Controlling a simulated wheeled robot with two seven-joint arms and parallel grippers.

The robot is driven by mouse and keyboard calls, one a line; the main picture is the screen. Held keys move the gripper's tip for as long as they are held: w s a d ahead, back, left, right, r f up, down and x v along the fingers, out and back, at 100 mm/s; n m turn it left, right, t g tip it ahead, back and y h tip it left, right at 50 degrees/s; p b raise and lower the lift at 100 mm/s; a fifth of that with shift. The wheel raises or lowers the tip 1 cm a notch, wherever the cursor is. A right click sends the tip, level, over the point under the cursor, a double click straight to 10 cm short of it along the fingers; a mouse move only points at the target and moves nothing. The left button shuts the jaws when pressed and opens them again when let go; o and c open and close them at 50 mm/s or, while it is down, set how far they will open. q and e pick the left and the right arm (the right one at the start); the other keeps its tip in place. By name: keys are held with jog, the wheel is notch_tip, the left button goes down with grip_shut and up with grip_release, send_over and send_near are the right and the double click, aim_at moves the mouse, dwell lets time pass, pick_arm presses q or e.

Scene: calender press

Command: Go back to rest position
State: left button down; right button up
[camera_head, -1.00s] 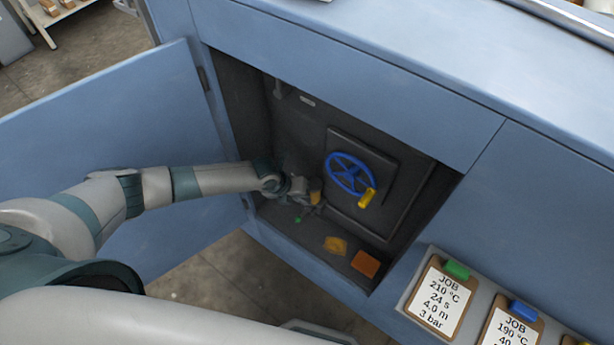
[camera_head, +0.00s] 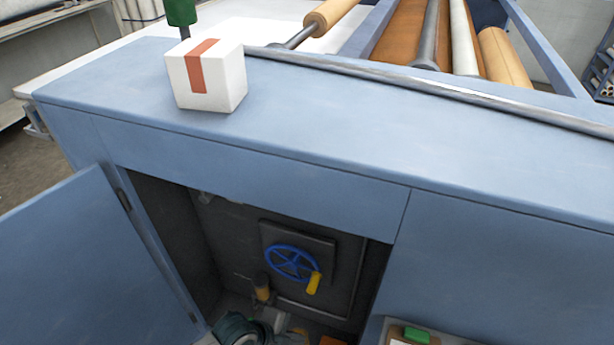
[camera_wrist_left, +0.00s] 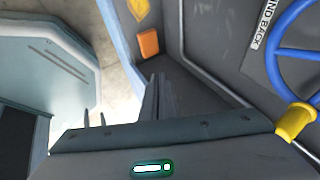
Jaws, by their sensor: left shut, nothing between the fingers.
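My left gripper (camera_head: 264,307) is low inside the open cabinet in the head view, with part of my left arm at the bottom edge. In the left wrist view its two fingers (camera_wrist_left: 155,97) lie close together, shut and empty. The blue handwheel (camera_head: 291,263) with a yellow handle (camera_head: 314,284) is on the cabinet's back panel, to the right of the gripper. The wheel (camera_wrist_left: 290,50) and handle (camera_wrist_left: 296,122) also show in the left wrist view, apart from the fingers. My right gripper is not in view.
The blue cabinet door (camera_head: 80,265) stands open at left. An orange block (camera_wrist_left: 149,43) and a yellow piece (camera_wrist_left: 138,8) lie on the cabinet floor. A white box with a red stripe (camera_head: 235,78) stands on the machine top, before several rollers.

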pick_arm(q)
jog(key=s+a+r+n+y, duration=0.3)
jog(key=s+a+r+n, duration=0.1)
jog(key=s+a+n, duration=0.6)
jog(key=s+a+r+n+y, duration=0.35)
jog(key=s+a+n, duration=0.35)
jog(key=a+n, duration=0.35)
notch_tip(320, 180, down, 26)
jog(key=d+g, duration=0.1)
jog(key=s+a+f+g, duration=0.1)
jog(key=s+a+f, duration=0.2)
jog(key=s+f, duration=1.6)
jog(key=shift+a+f+h, duration=0.15)
jog(key=shift+f+h, duration=0.1)
jog(key=shift+h, duration=0.1)
